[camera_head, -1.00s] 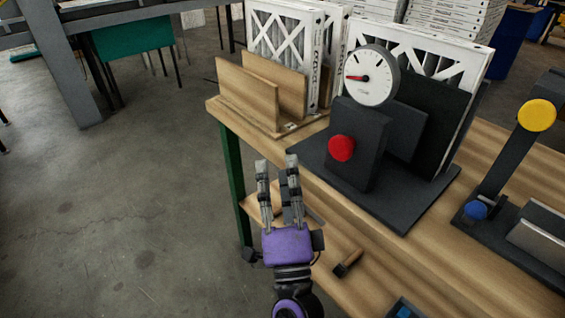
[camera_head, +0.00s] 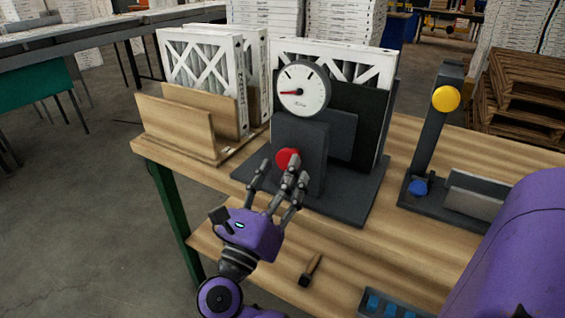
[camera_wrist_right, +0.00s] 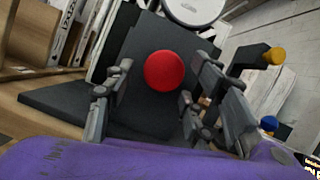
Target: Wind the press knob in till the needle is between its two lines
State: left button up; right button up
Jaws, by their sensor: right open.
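The press (camera_head: 340,195) is a dark block on a dark base on the bench, with a red round knob (camera_head: 286,158) on its front. A white round gauge (camera_head: 303,88) sits on top; its red needle (camera_head: 289,92) points left, and dark marks show on the upper dial, too small to read exactly. My right gripper (camera_head: 278,174) is open in front of the knob, its fingers pointing at it. In the right wrist view the knob (camera_wrist_right: 164,71) shows between the spread fingers; contact cannot be told. My left gripper is not in view.
A boxed filter (camera_head: 380,70) stands behind the press. More filters (camera_head: 200,75) stand by a wooden rack (camera_head: 180,130) at left. A dark stand with a yellow ball (camera_head: 445,98) and blue knob (camera_head: 418,187) is at right. A brush-like tool (camera_head: 310,270) lies on the lower shelf.

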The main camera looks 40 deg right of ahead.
jog(key=shift+x, duration=1)
jog(key=shift+c, duration=0.5)
